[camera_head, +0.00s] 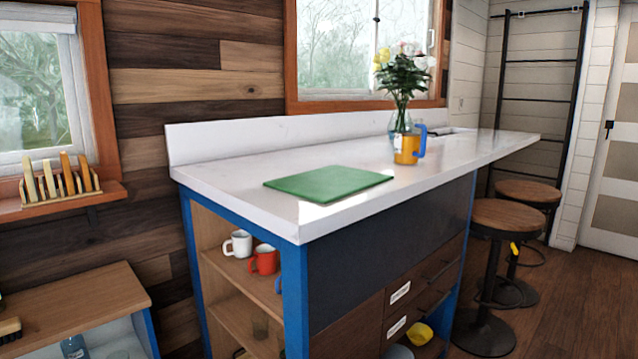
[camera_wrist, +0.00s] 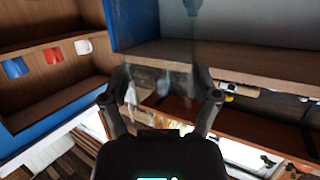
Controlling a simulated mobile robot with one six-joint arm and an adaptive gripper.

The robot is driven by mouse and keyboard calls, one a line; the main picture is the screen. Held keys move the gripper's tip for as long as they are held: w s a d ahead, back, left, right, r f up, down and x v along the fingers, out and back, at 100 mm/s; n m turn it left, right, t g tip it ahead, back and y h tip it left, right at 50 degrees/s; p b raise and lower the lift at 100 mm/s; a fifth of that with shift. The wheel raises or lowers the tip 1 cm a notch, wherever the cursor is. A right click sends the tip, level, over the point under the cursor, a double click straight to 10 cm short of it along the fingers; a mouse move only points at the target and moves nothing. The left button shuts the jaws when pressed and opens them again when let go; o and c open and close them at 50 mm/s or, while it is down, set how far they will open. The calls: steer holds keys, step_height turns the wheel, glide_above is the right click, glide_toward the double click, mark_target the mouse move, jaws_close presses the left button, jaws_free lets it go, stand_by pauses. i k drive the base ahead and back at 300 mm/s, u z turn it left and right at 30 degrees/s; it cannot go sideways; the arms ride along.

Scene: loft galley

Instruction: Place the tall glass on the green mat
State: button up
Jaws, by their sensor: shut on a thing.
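The green mat (camera_head: 328,184) lies flat and bare on the white counter, near its front left part. My gripper (camera_wrist: 160,88) shows in the wrist view, its two fingers apart on either side of a clear, see-through glass (camera_wrist: 160,72). It is shut on this tall glass. The glass outline is faint, and its rim and base are hard to make out. Neither my gripper nor the held glass shows in the head view.
White (camera_head: 238,244) and red (camera_head: 264,260) mugs sit on the shelf below. Stools (camera_head: 510,222) stand at right.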

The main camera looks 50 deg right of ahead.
mark_target(312, 183)
steer(key=u, duration=0.2)
steer(key=k, duration=1.1)
steer(key=z, duration=1.95)
